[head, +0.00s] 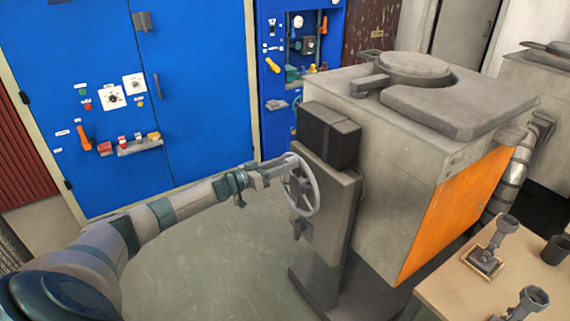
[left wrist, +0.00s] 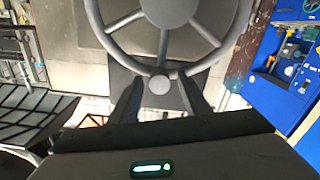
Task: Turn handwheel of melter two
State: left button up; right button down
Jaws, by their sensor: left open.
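The handwheel (head: 314,187) is a grey spoked ring on the side of the large grey melter (head: 395,165), which has an orange front panel. My left gripper (head: 284,167) is at the near rim of the wheel. In the left wrist view the handwheel (left wrist: 166,68) fills the upper middle. A round knob (left wrist: 159,85) on its rim lies between the two dark fingers of my left gripper (left wrist: 160,95). The fingers stand apart, one on each side of the knob. I cannot tell whether they touch it. My right gripper is not in view.
Blue cabinets (head: 185,60) with switches and knobs stand behind. A wooden table (head: 470,292) with grey fittings is at the lower right. Another grey unit (head: 540,85) stands at the far right. The floor (head: 215,255) left of the melter is clear.

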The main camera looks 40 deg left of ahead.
pick_arm(q)
jog(key=shift+c, duration=0.6)
grip_shut()
jog(key=shift+d+f, duration=0.1)
jog(key=shift+d, duration=0.1)
